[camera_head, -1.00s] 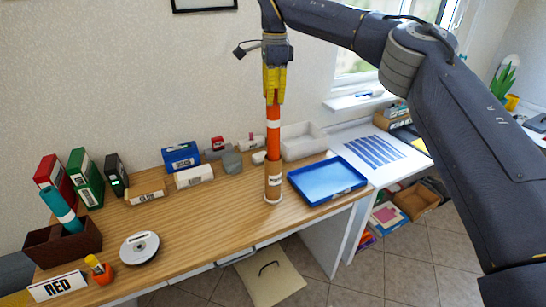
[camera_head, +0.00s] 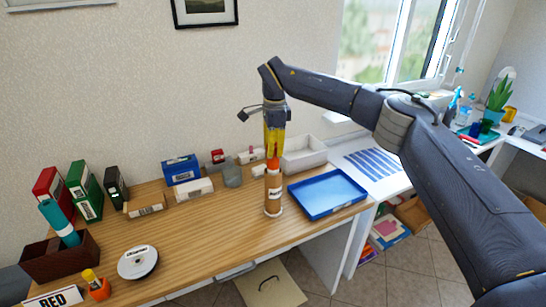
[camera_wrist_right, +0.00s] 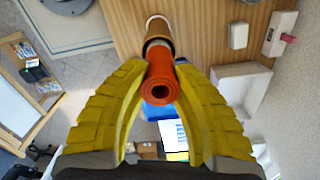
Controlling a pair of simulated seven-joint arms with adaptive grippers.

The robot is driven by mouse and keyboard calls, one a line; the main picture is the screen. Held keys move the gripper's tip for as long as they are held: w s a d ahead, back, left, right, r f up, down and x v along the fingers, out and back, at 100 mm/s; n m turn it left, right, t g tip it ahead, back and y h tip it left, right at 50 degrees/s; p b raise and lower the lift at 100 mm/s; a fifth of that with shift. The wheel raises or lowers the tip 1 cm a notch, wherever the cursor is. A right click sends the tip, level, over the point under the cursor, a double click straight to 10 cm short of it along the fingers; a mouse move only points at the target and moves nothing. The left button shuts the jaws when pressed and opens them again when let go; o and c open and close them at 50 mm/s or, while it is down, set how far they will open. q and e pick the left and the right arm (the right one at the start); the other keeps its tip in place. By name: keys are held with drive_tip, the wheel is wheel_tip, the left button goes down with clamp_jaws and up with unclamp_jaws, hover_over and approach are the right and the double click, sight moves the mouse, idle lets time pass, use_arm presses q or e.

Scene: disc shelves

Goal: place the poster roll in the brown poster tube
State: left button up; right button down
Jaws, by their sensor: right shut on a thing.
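The tube stands upright on the wooden desk. My right gripper (camera_head: 274,153) is above the tube, shut on the top of the roll and pointing down. In the right wrist view the roll's coiled end (camera_wrist_right: 160,91) sits between the yellow fingers, with the tube (camera_wrist_right: 157,32) beyond it. My left gripper is not in view.
A blue tray (camera_head: 328,193) lies to the right of the tube, and a white bin (camera_head: 304,155) stands behind it. Boxes, including a blue one (camera_head: 181,169), stand along the wall. A disc stack (camera_head: 138,262) lies front left.

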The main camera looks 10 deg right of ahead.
wheel_tip(320, 180, down, 3)
drive_tip(key=c, duration=1.2)
unclamp_jaws()
drive_tip(key=shift+r, duration=0.1)
wheel_tip(320, 180, up, 12)
drive_tip(key=shift+s+d+f, duration=0.1)
drive_tip(key=shift+d, duration=0.05)
